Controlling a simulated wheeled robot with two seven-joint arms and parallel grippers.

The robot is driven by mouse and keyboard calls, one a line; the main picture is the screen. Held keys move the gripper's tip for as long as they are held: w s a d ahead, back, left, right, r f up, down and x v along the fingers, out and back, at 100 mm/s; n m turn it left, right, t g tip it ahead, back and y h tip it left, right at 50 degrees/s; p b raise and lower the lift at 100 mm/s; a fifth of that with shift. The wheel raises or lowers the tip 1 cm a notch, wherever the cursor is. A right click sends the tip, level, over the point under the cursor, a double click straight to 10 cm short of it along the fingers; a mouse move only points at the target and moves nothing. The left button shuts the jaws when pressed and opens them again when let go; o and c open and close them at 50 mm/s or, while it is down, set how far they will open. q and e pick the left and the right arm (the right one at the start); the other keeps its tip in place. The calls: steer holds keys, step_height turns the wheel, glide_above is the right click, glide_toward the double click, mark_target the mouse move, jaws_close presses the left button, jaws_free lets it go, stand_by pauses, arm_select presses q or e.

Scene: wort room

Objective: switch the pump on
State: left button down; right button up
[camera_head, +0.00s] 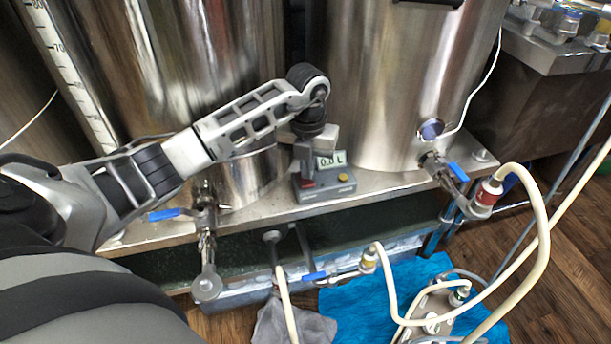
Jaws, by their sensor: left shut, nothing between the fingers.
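A grey control box (327,192) sits on the steel shelf between two kettles. It has a display reading "0.0 L" (331,160), a red button (307,184) at its left and a yellow button (343,177) at its right. My left gripper (306,174) points down over the left part of the box, shut and empty. Its tips are at or just above the red button; I cannot tell whether they touch it. The pump (432,318), with hoses attached, lies at the bottom right on a blue cloth (358,305). My right gripper is not in view.
Large steel kettles (372,80) stand close behind the box. Blue-handled valves (205,215) stick out at the shelf's front left and right. Pale hoses (546,230) loop across the right side. A grey rag (300,325) lies on the wooden floor.

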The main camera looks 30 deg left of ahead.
mark_target(307, 182)
arm_select(q)
steer(key=shift+f, duration=0.1)
steer(key=shift+f+b, duration=0.65)
steer(key=shift+f, duration=0.25)
step_height(307, 182, up, 6)
steer(key=p, duration=0.5)
steer(key=shift+r+p, duration=0.15)
steer(key=shift+p, duration=0.25)
